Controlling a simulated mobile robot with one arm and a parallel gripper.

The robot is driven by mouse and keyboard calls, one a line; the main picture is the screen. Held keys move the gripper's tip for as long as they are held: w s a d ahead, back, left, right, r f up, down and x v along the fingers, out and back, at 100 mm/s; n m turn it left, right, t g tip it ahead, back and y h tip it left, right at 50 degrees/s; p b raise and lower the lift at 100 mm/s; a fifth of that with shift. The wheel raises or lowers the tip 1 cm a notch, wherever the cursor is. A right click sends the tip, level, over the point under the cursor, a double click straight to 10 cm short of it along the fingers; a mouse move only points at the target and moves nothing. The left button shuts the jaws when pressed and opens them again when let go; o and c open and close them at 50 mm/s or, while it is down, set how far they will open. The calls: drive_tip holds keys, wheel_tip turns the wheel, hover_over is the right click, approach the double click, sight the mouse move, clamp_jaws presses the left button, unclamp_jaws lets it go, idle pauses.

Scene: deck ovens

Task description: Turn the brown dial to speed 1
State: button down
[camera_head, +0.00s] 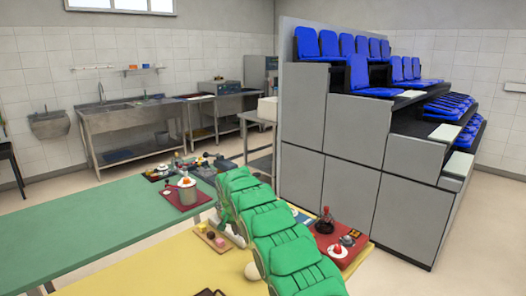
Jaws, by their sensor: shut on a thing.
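I cannot make out a brown dial or any speed marks in the head view. My green segmented arm reaches from the bottom edge up across the middle, over the tables. My gripper does not show; the arm's far end hides what lies behind it. A red tray (357,245) on the right of the yellow table (150,272) holds a dark red upright item (325,221) and a small white and red item (338,250). Which of the small table items bears the dial cannot be told.
A green table (95,225) on the left bears a red board with a pot (187,190) and several small items behind it. A small brown tray (212,238) lies left of my arm. Tiered blue seats (375,75) stand behind right. A steel sink bench (125,115) lines the back wall.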

drive_tip(key=f, duration=0.1)
drive_tip(key=s, duration=0.1)
drive_tip(key=f, duration=0.1)
drive_tip(key=shift+s+a+f+g, duration=0.3)
drive_tip(key=shift+s+g, duration=0.05)
drive_tip(key=shift+g, duration=0.05)
wheel_tip(320, 180, up, 8)
drive_tip(key=w, duration=0.1)
drive_tip(key=shift+t, duration=0.3)
drive_tip(key=shift+d, duration=0.1)
drive_tip(key=shift+d+f, duration=0.3)
drive_tip(key=shift+f, duration=0.65)
drive_tip(key=shift+d+f, duration=0.25)
drive_tip(key=shift+f, duration=0.75)
drive_tip(key=shift+d+f, duration=0.3)
drive_tip(key=shift+f, duration=0.75)
drive_tip(key=shift+w+d, duration=0.1)
